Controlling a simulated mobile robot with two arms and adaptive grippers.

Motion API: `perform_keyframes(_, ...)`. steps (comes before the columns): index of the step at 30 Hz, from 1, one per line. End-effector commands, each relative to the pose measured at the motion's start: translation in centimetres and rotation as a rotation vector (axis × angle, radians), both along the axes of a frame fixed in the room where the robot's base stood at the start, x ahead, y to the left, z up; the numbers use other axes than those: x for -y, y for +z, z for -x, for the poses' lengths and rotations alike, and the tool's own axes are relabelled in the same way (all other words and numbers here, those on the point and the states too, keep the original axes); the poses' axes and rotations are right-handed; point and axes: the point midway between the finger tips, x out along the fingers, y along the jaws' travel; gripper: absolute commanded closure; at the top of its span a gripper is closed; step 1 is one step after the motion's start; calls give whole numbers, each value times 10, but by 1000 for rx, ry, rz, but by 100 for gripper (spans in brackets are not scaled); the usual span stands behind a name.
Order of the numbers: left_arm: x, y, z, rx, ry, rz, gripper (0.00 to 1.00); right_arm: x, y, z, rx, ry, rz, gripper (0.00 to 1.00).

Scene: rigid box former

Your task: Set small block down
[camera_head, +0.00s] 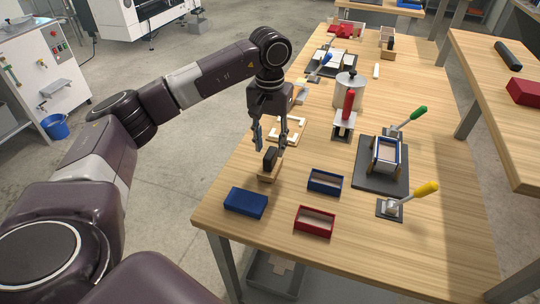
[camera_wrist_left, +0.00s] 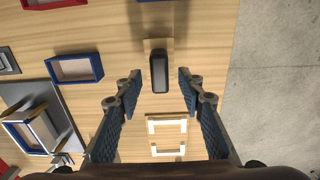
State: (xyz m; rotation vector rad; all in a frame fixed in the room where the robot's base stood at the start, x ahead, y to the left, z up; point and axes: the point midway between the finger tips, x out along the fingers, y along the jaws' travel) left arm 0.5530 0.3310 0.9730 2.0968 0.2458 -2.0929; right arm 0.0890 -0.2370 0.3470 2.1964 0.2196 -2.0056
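The small block (camera_head: 267,175) is a wooden piece with an upright black grip on top. It stands on the wooden table near its left edge. My left gripper (camera_head: 271,140) points down just above it, open and empty. In the left wrist view the blue-padded fingers of my left gripper (camera_wrist_left: 158,82) are spread wide, with the black grip of the small block (camera_wrist_left: 159,72) in the gap between the tips, apart from both. Its wooden part shows beyond the grip. My right gripper is not in view.
A blue lid (camera_head: 246,203), a blue-rimmed box (camera_head: 325,182) and a red box (camera_head: 315,221) lie nearby. A light corner-marked frame (camera_head: 290,130) lies behind the block. Toggle clamps, a dark plate with a box fixture (camera_head: 381,165) and a metal cylinder (camera_head: 349,90) stand farther right.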

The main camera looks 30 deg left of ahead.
Motion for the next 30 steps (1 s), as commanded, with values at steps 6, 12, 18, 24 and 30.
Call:
perform_keyframes(6, 1, 46, -1, 4, -1, 1, 64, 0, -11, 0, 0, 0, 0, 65)
perform_keyframes(12, 1, 72, 0, 1, -1, 1, 64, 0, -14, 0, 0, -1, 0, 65)
perform_keyframes(18, 0, 79, 0, -1, 0, 0, 64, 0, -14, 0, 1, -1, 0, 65)
perform_keyframes(24, 0, 78, 0, -1, -1, 0, 64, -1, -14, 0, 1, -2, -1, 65)
perform_keyframes(30, 0, 78, 0, -1, -1, 0, 64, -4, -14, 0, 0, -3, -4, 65)
